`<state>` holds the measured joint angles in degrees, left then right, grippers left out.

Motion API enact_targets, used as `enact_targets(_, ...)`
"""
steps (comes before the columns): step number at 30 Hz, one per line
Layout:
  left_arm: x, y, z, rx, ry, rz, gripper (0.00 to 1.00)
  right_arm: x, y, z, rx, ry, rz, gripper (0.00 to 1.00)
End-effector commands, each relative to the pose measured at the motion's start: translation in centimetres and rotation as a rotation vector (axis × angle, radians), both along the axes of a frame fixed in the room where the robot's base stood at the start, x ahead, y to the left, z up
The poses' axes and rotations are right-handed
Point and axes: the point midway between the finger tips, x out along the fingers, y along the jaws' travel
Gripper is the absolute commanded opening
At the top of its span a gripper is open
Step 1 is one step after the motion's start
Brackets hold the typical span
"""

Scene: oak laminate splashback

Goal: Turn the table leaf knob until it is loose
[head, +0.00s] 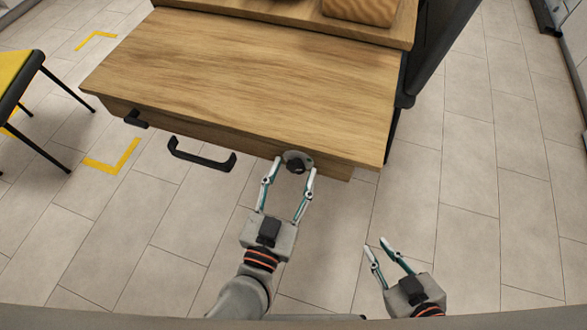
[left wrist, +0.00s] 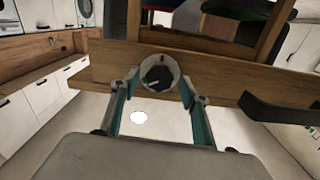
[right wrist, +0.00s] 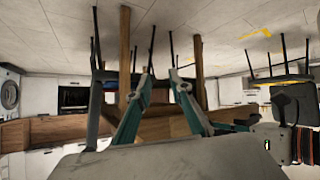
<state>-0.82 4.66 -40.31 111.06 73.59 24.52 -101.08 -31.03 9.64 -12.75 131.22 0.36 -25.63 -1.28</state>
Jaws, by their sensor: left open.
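The table leaf knob (head: 297,158) is a round grey disc with a dark grip, on the front edge of the wooden table (head: 240,65). In the left wrist view the knob (left wrist: 158,72) shows a red mark at its top and a slanted dark grip bar. My left gripper (head: 291,169) is open, with its fingertips on either side of the knob; I cannot tell whether they touch it. My right gripper (head: 376,245) is empty, with its fingertips parted, low over the floor. Its parted fingers also show in the right wrist view (right wrist: 160,74).
A black bar handle (head: 202,158) sticks out from the table front, left of the knob. A smaller black handle (head: 135,119) is farther left. A yellow chair (head: 18,80) stands at the left. Open tiled floor (head: 455,200) lies to the right.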

Motion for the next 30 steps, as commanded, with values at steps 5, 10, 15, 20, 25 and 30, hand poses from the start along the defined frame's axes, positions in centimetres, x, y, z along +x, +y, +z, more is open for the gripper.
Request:
enact_targets(5, 0.8, -0.2, -0.1, 0.000, 0.001, 0.000, 0.45, 0.1, 0.2, 0.1, 0.006, -0.004, 0.000, 0.21)
enact_targets(10, 0.8, -0.2, 0.0, 0.001, 0.001, -0.001, 0.45, 0.4, 0.3, 0.4, 0.007, -0.011, 0.000, 0.21)
enact_targets(15, 0.8, -0.3, 0.0, 0.000, 0.001, -0.001, 0.14, 0.6, 0.3, 0.5, 0.008, -0.015, 0.000, 0.21)
enact_targets(20, 0.8, -0.2, 0.0, 0.000, 0.001, 0.000, 0.07, 0.6, 0.3, 0.5, 0.008, -0.015, 0.001, 0.21)
enact_targets(25, 0.8, -0.2, 0.1, -0.013, 0.003, 0.000, 0.07, 0.6, 0.3, 0.7, 0.008, -0.019, 0.000, 0.21)
enact_targets(30, 0.9, -0.2, 0.4, -0.067, 0.017, 0.000, 0.07, 0.5, -0.1, 1.1, -0.003, -0.018, -0.001, 0.21)
